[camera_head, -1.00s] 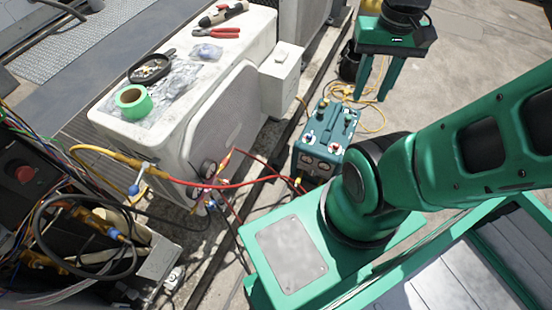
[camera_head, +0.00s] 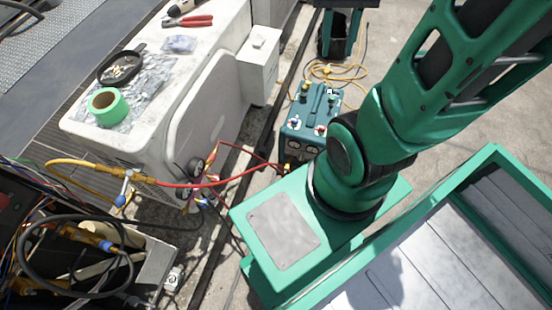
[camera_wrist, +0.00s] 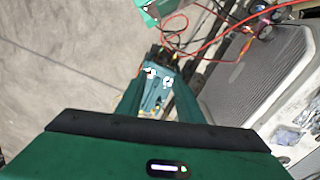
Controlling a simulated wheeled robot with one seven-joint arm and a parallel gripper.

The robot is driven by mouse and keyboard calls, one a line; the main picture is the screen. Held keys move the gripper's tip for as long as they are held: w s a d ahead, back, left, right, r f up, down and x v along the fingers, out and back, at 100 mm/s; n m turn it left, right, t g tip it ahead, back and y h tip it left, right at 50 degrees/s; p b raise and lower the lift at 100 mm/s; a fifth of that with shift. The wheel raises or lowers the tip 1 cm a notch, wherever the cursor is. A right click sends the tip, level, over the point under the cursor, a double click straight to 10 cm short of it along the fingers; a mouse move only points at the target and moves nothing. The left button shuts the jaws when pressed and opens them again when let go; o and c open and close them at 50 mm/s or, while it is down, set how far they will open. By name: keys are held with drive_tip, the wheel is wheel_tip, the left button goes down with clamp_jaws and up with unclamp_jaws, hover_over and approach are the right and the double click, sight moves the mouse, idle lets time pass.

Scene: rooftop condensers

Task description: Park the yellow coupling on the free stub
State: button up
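My gripper (camera_head: 338,50) is at the top of the head view, empty, its two green fingers apart. In the wrist view its fingers (camera_wrist: 156,95) stand either side of a teal machine (camera_wrist: 157,82), which lies farther off. The same teal machine, with several knobs and ports, stands on the ground in the head view (camera_head: 309,126). A yellow hose (camera_head: 78,163) ends at a brass valve fitting with a blue handle (camera_head: 125,196) at the left. A small yellow fitting (camera_head: 286,168) shows by the machine's front. I cannot tell for certain which fitting is the yellow coupling or which stub is free.
A white condenser (camera_head: 202,95) carries green tape (camera_head: 107,106), a black dish (camera_head: 120,68) and red-handled pliers (camera_head: 188,22). A red hose (camera_head: 235,178) crosses to the machine. A yellow hose or cord (camera_head: 325,74) lies behind it. Tangled wires (camera_head: 60,225) fill the lower left.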

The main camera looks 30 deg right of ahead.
drive_tip(key=w+d+f, duration=0.2)
drive_tip(key=w+f, duration=0.4)
drive_tip(key=w, duration=0.4)
drive_tip(key=w+a+f+m+g+h, duration=0.1)
drive_tip(key=w+f+m+g, duration=0.1)
drive_tip(key=w+f, duration=1.15)
drive_tip(key=m+g+h, duration=0.1)
approach(287, 168)
drive_tip(key=a+x, duration=0.1)
drive_tip(key=x, duration=0.7)
drive_tip(key=shift+s+a+f, duration=0.35)
drive_tip(key=shift+s+f, duration=0.05)
drive_tip(key=shift+f, duration=0.05)
drive_tip(key=shift+c, duration=0.2)
clamp_jaws()
